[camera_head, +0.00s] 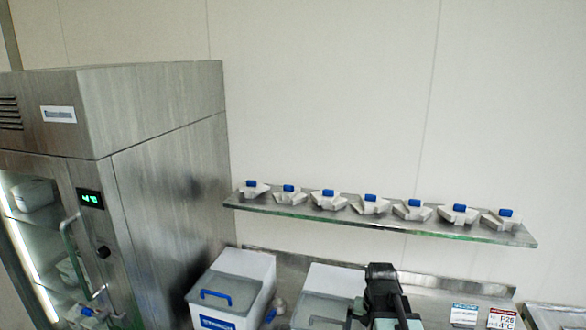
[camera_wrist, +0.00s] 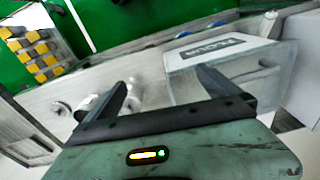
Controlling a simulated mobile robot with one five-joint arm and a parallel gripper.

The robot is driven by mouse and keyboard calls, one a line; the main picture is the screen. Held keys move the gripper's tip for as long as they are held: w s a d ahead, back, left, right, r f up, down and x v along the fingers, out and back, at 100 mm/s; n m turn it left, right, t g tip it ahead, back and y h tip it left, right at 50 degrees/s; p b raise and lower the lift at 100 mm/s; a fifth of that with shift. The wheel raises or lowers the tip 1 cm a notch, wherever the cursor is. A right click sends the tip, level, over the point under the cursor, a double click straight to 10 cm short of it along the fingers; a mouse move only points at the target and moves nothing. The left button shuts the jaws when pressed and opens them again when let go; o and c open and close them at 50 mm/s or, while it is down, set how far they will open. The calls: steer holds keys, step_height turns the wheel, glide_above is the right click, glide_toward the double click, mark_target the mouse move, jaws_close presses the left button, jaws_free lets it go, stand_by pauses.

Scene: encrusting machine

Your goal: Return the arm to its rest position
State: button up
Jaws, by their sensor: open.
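My gripper (camera_wrist: 161,78) is open in the wrist view, its two dark fingers spread wide with nothing held between them. A white container with a dark label (camera_wrist: 225,62) lies beyond the right finger. Small white pieces (camera_wrist: 134,92) show just behind the left finger; I cannot tell whether they touch it. In the head view, my dark arm rises at the bottom edge, in front of the counter and right of a lidded white bin (camera_head: 328,290). The fingers cannot be made out there.
A steel cabinet (camera_head: 165,170) with a glass door stands at left. A wall shelf (camera_head: 380,220) holds several white pieces with blue tops. Another white bin (camera_head: 245,270) and small signs (camera_head: 465,314) stand on the counter. A tray of yellow-topped items (camera_wrist: 35,55) shows in the wrist view.

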steer(key=s+a+n, duration=0.2)
steer(key=a+n, duration=0.2)
steer(key=a, duration=0.5)
step_height(320, 180, down, 14)
steer(key=s+b, duration=0.2)
steer(key=b, duration=1.1)
steer(key=shift+d+r+g+b, duration=0.15)
steer(key=shift+r+g+b, duration=0.05)
steer(key=shift+g+b, duration=0.1)
